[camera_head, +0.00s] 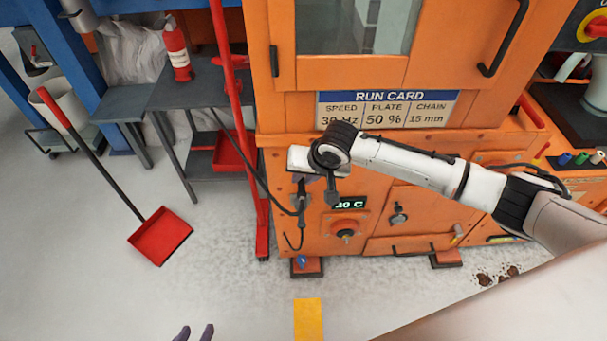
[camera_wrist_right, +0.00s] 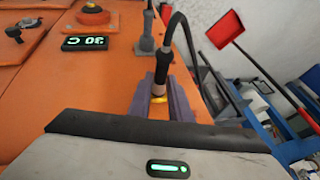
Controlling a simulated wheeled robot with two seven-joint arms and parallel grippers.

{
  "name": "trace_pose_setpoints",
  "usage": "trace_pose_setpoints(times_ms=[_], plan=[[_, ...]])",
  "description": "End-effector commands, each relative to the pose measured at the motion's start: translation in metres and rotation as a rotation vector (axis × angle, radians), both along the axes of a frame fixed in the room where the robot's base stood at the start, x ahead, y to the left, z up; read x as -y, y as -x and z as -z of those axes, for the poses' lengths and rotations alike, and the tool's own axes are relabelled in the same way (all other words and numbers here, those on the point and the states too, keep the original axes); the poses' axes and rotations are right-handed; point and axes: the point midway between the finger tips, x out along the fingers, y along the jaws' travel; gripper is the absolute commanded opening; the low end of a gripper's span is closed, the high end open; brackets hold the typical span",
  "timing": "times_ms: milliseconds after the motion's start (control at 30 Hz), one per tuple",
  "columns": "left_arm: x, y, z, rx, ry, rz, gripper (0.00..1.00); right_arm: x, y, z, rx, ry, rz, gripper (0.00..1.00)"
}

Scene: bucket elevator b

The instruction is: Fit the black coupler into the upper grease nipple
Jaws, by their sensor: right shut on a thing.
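In the right wrist view the black coupler (camera_wrist_right: 162,66) stands between the two purple fingers of my right gripper (camera_wrist_right: 160,100), with a black hose curving from its top. My right gripper is shut on it; a small yellow piece shows between the fingers. In the head view my right gripper (camera_head: 303,184) is at the orange machine's front, left of the lit 30 C display (camera_head: 349,204). A grey upright fitting (camera_wrist_right: 147,30) stands just beyond the coupler. I cannot make out the upper grease nipple with certainty. My left gripper (camera_head: 195,333) is open and empty at the bottom edge.
The orange machine (camera_head: 400,215) carries a red knob (camera_head: 345,228) and a run card (camera_head: 387,108). A grey table (camera_head: 190,92) and red dustpan (camera_head: 160,235) are further left. Floor in front is mostly clear.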

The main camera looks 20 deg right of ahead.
Motion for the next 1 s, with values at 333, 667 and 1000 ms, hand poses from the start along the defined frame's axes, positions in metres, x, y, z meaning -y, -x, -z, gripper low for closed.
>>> trace_pose_setpoints(times_ms=[333,667,1000], plan=[[0.000,0.000,-0.006,0.000,0.000,0.000,0.31,-0.002,0.003,-0.001,0.002,-0.001,0.000,0.00],[0.000,0.000,-0.011,-0.001,-0.001,-0.001,0.31,-0.003,0.007,-0.001,0.002,-0.001,0.000,0.00],[0.000,-0.001,-0.015,0.000,0.001,-0.002,0.31,-0.003,0.010,-0.001,0.002,-0.001,0.000,0.00]])
